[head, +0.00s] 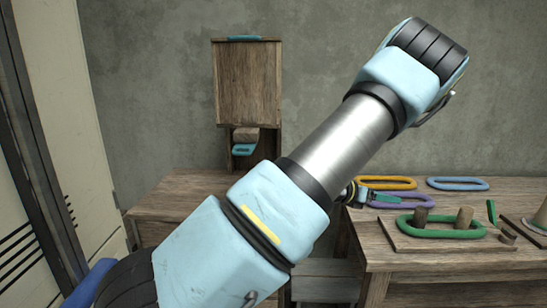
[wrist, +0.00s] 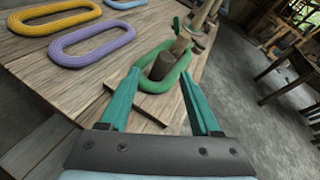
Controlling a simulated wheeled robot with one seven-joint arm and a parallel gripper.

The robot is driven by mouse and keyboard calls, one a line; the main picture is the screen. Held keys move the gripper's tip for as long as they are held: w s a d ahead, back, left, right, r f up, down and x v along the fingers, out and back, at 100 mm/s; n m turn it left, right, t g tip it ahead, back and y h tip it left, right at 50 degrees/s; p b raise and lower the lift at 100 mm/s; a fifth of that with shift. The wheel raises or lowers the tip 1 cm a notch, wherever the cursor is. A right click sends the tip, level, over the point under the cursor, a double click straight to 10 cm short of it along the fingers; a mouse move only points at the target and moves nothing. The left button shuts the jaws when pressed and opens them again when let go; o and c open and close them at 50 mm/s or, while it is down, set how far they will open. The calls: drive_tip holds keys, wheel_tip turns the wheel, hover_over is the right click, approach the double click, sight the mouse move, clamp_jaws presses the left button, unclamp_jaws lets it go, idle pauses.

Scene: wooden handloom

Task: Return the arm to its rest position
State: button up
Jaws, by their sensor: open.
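My arm crosses the head view from lower left to upper right and bends back down. My gripper (head: 385,197) shows small beside the arm's grey section, over the near left part of the right-hand table, partly hidden by the arm. In the wrist view my gripper (wrist: 160,76) has its two teal fingers spread apart with nothing held between them. Beyond the fingertips is a green loop (wrist: 144,62) lying around two wooden pegs; it also shows in the head view (head: 440,234). I cannot tell the exact gap between fingers and loop.
Yellow (head: 387,182), purple (head: 400,203) and blue (head: 457,184) loops lie on the wooden table (head: 440,268). A wooden cabinet (head: 248,85) with teal parts stands behind my arm. Pale lockers (head: 40,160) stand at the left. Open floor shows right in the wrist view.

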drive_tip(key=w+a+r+n+t+y+p, duration=0.1)
drive_tip(key=w+a+r+n+t+y, duration=0.25)
drive_tip(key=a+n, duration=0.85)
drive_tip(key=w+a+r+n+t+y+p, duration=0.15)
drive_tip(key=w+a+n+y, duration=0.35)
drive_tip(key=a+n, duration=0.6)
drive_tip(key=s+a+r+n+g+y+p, duration=0.1)
drive_tip(key=s+a+n+g+y+p, duration=0.3)
drive_tip(key=s+a+n, duration=0.8)
drive_tip(key=s+a+r+n+g, duration=0.1)
drive_tip(key=s+n, duration=0.4)
drive_tip(key=s, duration=0.1)
drive_tip(key=s+a+r+n+g+y, duration=0.1)
drive_tip(key=s+n+g, duration=0.1)
drive_tip(key=s+n, duration=0.4)
drive_tip(key=shift+s+a+r+b, duration=0.25)
drive_tip(key=shift+a+b, duration=0.1)
